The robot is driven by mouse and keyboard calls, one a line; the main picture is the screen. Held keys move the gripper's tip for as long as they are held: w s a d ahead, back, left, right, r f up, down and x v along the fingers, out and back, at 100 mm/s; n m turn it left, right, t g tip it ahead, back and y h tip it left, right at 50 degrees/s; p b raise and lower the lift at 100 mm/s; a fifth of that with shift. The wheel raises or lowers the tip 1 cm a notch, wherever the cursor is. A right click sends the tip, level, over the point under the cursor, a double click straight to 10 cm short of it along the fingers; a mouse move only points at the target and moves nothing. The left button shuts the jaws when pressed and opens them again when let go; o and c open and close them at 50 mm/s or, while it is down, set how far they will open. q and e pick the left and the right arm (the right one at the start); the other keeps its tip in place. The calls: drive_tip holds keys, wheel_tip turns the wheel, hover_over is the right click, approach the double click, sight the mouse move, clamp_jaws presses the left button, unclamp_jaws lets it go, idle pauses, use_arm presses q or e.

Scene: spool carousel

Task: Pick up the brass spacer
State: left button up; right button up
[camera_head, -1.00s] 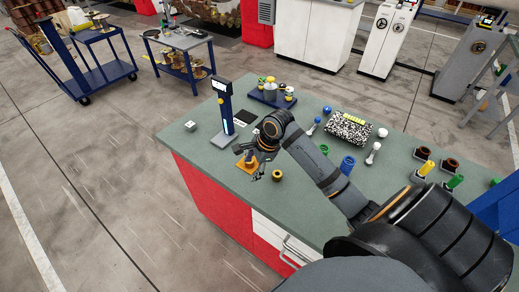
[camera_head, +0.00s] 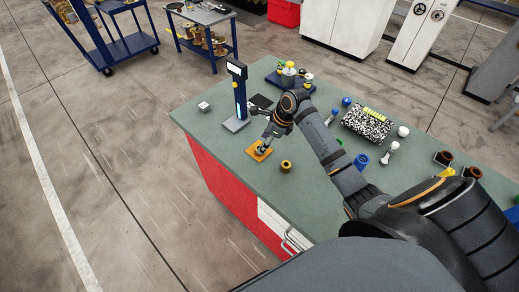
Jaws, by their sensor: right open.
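A short brass-coloured cylinder with a dark hole in its top (camera_head: 286,166), which looks like the brass spacer, stands upright on the green bench top. It is just right of a small orange square pad (camera_head: 257,155). My right gripper (camera_head: 262,146) is open and points down over the pad, to the left of the cylinder and apart from it. The fingers hide part of the pad, and I cannot tell whether anything lies between them. My left gripper is out of view.
A blue upright device with a display (camera_head: 239,95) stands behind the gripper. A blue tray (camera_head: 280,82) with small parts is at the back. A speckled box (camera_head: 366,124), a blue cup (camera_head: 361,161) and white-topped pieces stand to the right. The bench's front left is clear.

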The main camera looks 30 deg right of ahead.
drive_tip(key=x, duration=0.4)
drive_tip(key=shift+d, duration=0.1)
clamp_jaws()
